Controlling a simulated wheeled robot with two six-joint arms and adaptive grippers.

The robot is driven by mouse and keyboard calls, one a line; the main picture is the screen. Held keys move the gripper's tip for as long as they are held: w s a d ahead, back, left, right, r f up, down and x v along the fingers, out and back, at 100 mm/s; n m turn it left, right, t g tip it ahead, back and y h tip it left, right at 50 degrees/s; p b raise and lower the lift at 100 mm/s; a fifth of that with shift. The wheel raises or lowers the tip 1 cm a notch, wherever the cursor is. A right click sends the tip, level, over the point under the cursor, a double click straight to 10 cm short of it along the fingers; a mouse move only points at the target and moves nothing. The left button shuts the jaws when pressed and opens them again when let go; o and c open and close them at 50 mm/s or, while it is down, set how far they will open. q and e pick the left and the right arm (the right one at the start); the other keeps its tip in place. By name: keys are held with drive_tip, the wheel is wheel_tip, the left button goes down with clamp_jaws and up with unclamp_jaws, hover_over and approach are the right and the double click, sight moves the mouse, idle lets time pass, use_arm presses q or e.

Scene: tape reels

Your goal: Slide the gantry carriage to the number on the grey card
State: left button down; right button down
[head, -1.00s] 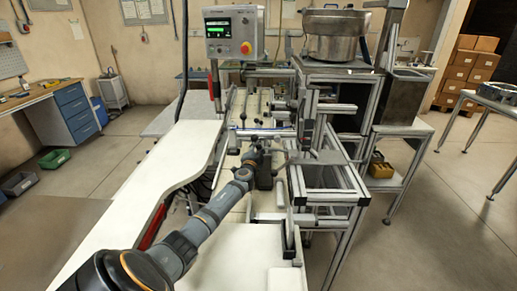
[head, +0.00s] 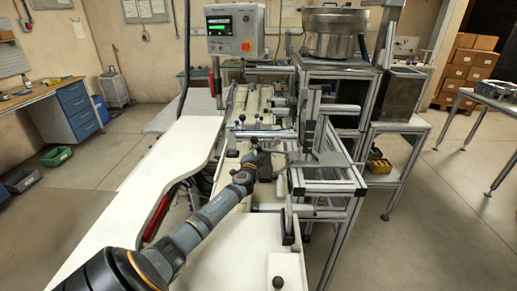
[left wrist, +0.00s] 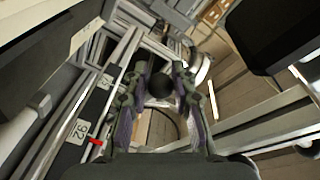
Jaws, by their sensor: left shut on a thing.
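My left gripper (head: 258,146) reaches over the middle of the machine frame in the head view. In the left wrist view its two fingers (left wrist: 160,92) are shut around a round black knob (left wrist: 160,84). The gantry carriage under the knob is mostly hidden by the gripper. A light card with a sideways number that looks like 92 (left wrist: 77,131) lies on a dark strip at the left of the wrist view. A small red pointer (left wrist: 95,142) is close beside it. My right gripper is not in view.
A control panel (head: 235,31) and a steel bowl (head: 333,31) stand at the back. A white bench top (head: 135,190) runs along the left of my arm. Aluminium framing (head: 330,187) stands close right of the gripper. A white block with a black knob (head: 278,282) is in front.

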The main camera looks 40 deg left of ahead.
use_arm(q)
drive_tip(key=shift+w+a, duration=0.35)
drive_tip(key=shift+w, duration=0.05)
drive_tip(key=c, duration=1.3)
unclamp_jaws()
drive_tip(key=shift+o, duration=1)
drive_tip(key=shift+s+d+r, duration=0.1)
drive_tip(key=shift+s+d, duration=0.05)
drive_tip(key=shift+d, duration=0.05)
drive_tip(key=v, duration=1.2)
